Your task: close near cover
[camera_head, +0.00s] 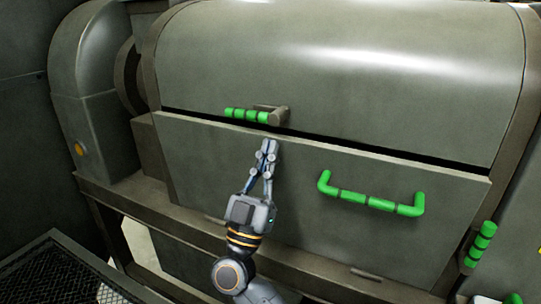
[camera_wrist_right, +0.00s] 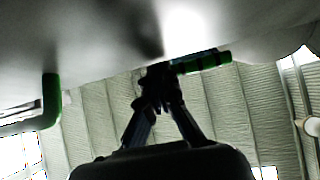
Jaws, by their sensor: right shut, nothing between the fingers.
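The near cover (camera_head: 270,185) is a grey-green flat panel on the front of the machine. A green U-shaped handle (camera_head: 372,195) is on its right half. A dark gap runs along its top edge, below the rounded upper cover (camera_head: 350,75). A green latch handle (camera_head: 247,115) sits at that gap, left of centre. My right gripper (camera_head: 268,149) is shut and empty, its fingertips just below the latch handle, in front of the panel. In the right wrist view, the closed fingertips (camera_wrist_right: 160,75) are close to the panel surface; contact cannot be told. My left gripper is not in view.
Another green handle (camera_head: 481,243) is at the lower right end of the machine. A dark mesh grate (camera_head: 60,275) lies at the lower left. A grey rounded duct (camera_head: 85,80) stands at the left. The space in front of the panel's right half looks clear.

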